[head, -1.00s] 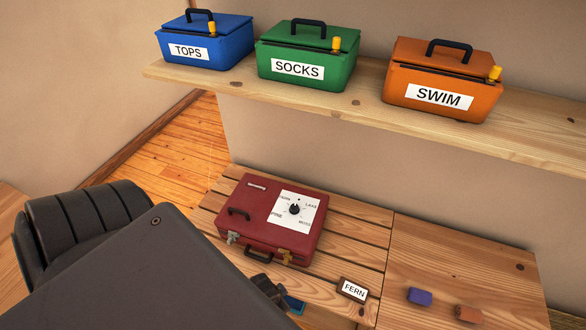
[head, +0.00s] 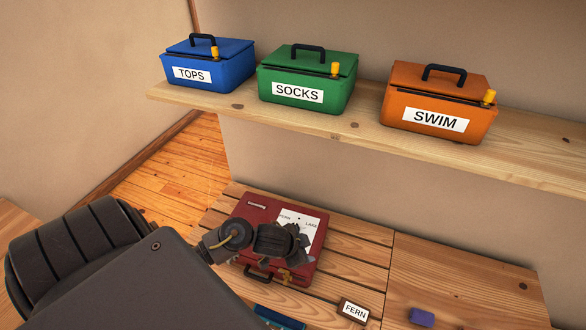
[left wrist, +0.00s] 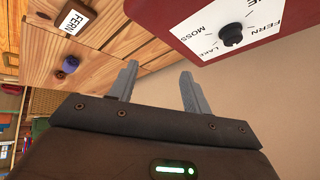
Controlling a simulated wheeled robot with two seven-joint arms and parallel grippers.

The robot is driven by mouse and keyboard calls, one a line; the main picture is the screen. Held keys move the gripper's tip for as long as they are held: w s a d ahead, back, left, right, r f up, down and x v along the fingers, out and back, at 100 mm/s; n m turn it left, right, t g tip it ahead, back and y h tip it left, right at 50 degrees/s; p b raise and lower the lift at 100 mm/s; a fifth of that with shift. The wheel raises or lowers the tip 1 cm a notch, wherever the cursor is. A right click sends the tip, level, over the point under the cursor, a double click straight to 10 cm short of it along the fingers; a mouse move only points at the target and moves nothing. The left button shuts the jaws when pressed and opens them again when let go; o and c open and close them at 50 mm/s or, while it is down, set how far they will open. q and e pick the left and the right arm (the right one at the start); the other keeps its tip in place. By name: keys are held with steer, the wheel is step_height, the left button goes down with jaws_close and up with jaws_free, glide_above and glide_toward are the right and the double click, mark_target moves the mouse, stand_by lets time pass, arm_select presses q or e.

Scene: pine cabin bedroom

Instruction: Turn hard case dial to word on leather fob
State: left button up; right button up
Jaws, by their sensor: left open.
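The dark red hard case (head: 318,236) lies shut on the slatted bench, its white dial plate (head: 287,214) facing up. My left gripper (head: 298,238) is over the case and hides the dial in the head view. In the left wrist view, the black dial knob (left wrist: 231,35) is on the plate among the words LAKE, MOSS, FERN and a partly cut-off word. I cannot tell which word it points to. The left gripper (left wrist: 160,76) is open and empty, its fingers apart from the knob. The leather fob (head: 353,310) reads FERN and lies right of the case.
Blue TOPS (head: 235,68), green SOCKS (head: 335,92) and orange SWIM (head: 400,105) boxes stand on the wooden shelf (head: 355,125) above and behind.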

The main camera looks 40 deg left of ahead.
arm_select(q)
steer(key=w+a+r+g+h, duration=0.1)
steer(key=w+a+r+g, duration=0.1)
steer(key=a, duration=0.5)
steer(key=w+a+r+g, duration=0.1)
steer(key=w+a+r, duration=0.1)
steer(key=a, duration=0.5)
steer(key=x, duration=0.3)
steer(key=b+x, duration=0.1)
steer(key=x, duration=0.3)
steer(key=b+x, duration=0.1)
steer(key=x, duration=0.3)
steer(key=shift+d, duration=0.3)
steer(key=c, duration=1)
steer(key=shift+r, duration=0.1)
